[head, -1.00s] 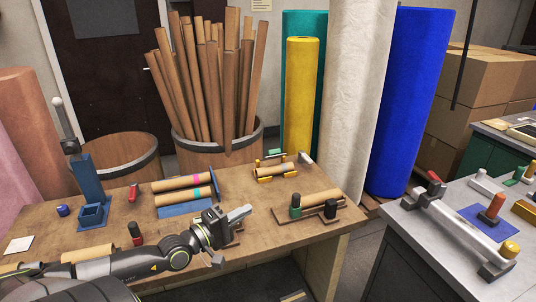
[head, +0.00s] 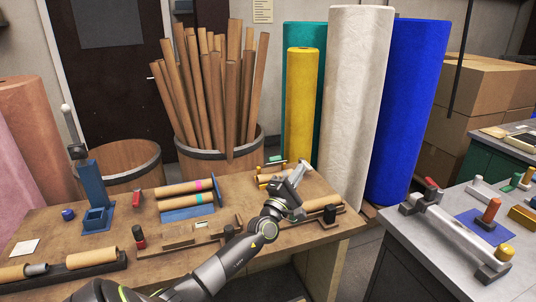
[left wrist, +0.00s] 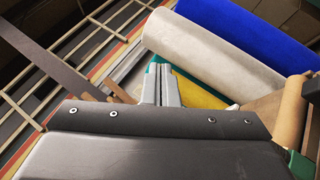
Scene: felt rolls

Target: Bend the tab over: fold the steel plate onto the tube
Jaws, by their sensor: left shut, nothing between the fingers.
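A short brown cardboard tube (head: 268,179) lies in a fixture with yellow supports near the back right of the wooden bench. My left gripper (head: 300,170) is shut and empty. Its grey fingers point up and back at the right end of this tube and cover part of the fixture. I cannot make out the steel plate apart from the fingers; it seems hidden behind them. In the left wrist view the closed fingers (left wrist: 161,80) show at the middle, with nothing between them. My right gripper is not in view.
Another tube (head: 322,203) lies in a fixture in front, partly behind my left arm. Two banded tubes (head: 187,193) lie on a blue stand to the left. A blue post (head: 97,188) stands further left. Tall felt rolls (head: 357,100) stand behind the bench.

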